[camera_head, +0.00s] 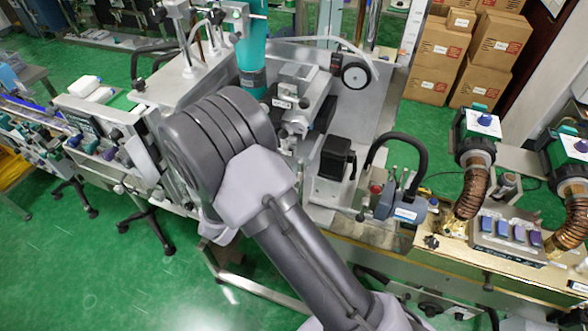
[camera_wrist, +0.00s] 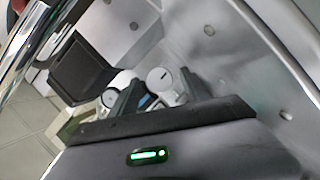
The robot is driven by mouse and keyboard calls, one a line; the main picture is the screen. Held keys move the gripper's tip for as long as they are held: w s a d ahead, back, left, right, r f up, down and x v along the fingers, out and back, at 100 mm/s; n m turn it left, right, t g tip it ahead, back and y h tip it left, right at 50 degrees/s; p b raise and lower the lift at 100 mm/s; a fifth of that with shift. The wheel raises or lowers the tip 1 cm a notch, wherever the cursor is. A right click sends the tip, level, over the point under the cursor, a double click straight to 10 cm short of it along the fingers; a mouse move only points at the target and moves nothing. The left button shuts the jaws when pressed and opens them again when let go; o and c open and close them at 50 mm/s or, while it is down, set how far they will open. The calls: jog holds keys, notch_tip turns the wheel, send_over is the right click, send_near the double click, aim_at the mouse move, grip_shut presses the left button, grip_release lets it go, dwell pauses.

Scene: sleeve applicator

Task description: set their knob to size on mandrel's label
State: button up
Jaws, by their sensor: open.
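My gripper (camera_wrist: 160,92) shows in the wrist view, its two dark fingers apart. A round light-grey disc (camera_wrist: 159,78) with a small mark shows between and beyond the fingers; it may be the knob, but I cannot tell its setting or whether the fingers touch it. In the head view my arm crosses the machine and hides my gripper. A black round knob or wheel (camera_head: 355,74) with a pale centre is on the machine's back panel. A metal cylindrical assembly (camera_head: 303,100), possibly the mandrel, carries a small white label (camera_head: 282,103), too small to read.
A teal column (camera_head: 250,50) rises behind my arm. A black box (camera_head: 336,158) stands right of it, and also shows in the wrist view (camera_wrist: 79,69). A blue-grey unit with a black hose (camera_head: 402,208) is farther right. Cardboard boxes (camera_head: 437,58) are stacked behind.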

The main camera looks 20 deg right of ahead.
grip_shut()
jog(key=shift+w+f+n+b, duration=0.1)
jog(key=shift+f+n+b, duration=0.35)
jog(key=shift+b, duration=0.65)
jog(key=shift+r+n+h+b, duration=0.15)
jog(key=shift+n+h+b, duration=0.25)
jog(key=shift+n+h, duration=0.1)
jog(key=shift+r+n, duration=0.2)
jog(key=shift+n, duration=0.05)
grip_release()
jog(key=shift+a, duration=0.1)
